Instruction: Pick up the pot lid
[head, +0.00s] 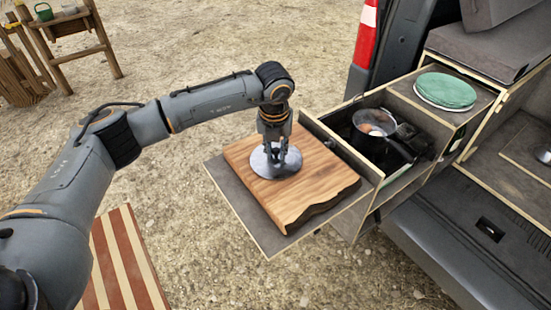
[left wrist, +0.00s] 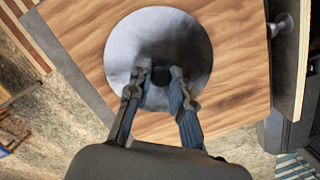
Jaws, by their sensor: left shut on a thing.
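The pot lid (head: 262,164) is a round grey metal disc over the wooden cutting board (head: 232,155). It also shows in the left wrist view (left wrist: 190,35), with the board around it. My left gripper (head: 275,160) points straight down at the middle of the lid. Its two fingers (left wrist: 161,80) are closed on the lid's dark knob (left wrist: 160,75), which they partly hide. I cannot tell whether the lid touches the board or is slightly raised. My right gripper is not in view.
The board lies on a pull-out shelf (head: 245,222) of the van's kitchen drawer. A pan (head: 374,123) with food sits in the drawer to the right. A green-topped round stack (head: 445,90) stands on the cabinet. A striped mat (head: 125,262) lies on the ground.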

